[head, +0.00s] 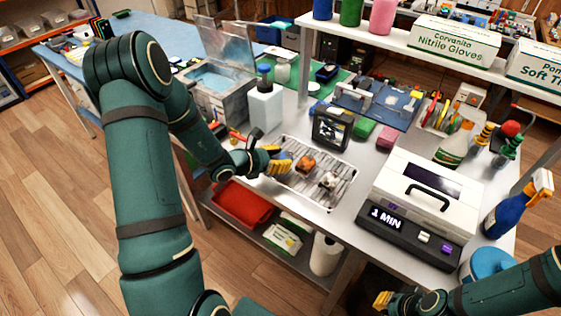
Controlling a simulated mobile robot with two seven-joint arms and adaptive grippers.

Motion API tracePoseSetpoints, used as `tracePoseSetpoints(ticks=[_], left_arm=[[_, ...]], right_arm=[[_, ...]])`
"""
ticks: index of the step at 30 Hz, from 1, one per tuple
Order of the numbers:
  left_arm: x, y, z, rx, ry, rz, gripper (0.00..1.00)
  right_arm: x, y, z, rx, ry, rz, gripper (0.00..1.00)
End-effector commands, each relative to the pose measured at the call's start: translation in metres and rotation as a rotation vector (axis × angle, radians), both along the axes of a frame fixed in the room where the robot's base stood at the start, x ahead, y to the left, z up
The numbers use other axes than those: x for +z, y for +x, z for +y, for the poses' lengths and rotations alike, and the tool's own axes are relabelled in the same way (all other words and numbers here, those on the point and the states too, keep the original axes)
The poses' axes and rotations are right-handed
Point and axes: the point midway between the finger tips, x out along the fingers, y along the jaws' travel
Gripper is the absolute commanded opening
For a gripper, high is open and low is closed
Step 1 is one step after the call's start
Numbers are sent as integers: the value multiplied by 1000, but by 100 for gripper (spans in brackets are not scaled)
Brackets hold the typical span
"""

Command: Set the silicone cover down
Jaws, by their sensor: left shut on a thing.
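My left gripper (277,162), with yellow fingertips, is over the left edge of the ribbed metal tray (316,199) on the bench. It is shut on a small blue-grey piece, which appears to be the silicone cover (284,155); the fingers hide much of it. I cannot tell whether the piece touches the tray. An orange-brown item (306,164) lies on the tray just right of the gripper. A small whitish item (328,181) lies further right on it. My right gripper (382,299) is low at the bottom, away from the tray; its opening is unclear.
A dark framed display (331,129) stands behind the tray. A white bottle (265,108) and a water bath (212,85) are at back left. A white machine (425,195) reading "1 MIN" stands to the right. A red bin (241,203) sits on the lower shelf.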

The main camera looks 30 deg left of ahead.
Motion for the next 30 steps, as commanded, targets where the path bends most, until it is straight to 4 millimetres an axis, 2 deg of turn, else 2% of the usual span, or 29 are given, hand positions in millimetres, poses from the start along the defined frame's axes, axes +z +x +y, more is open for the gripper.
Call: tracePoseSetpoints(ticks=[2, 13, 14, 15, 16, 28, 30], left_arm=[[-10, 0, 0, 0, 0, 1, 18], [-13, 0, 0, 0, 1, 0, 18], [-13, 0, 0, 0, 1, 0, 51], [-12, 0, 0, 0, 1, 0, 65], [-12, 0, 0, 0, 1, 0, 74], [-8, 0, 0, 0, 1, 0, 74], [-5, -5, 4, 2, 2, -1, 74]], right_arm=[[-4, 1, 0, -1, 0, -2, 0], [-7, 1, 0, -1, 0, -3, 0], [-7, 1, 0, -1, 0, -3, 0], [-6, 1, 0, -1, 0, -3, 0], [-6, 1, 0, -1, 0, -3, 0], [-2, 1, 0, -1, 0, -2, 0], [0, 0, 0, 0, 0, -1, 0]])
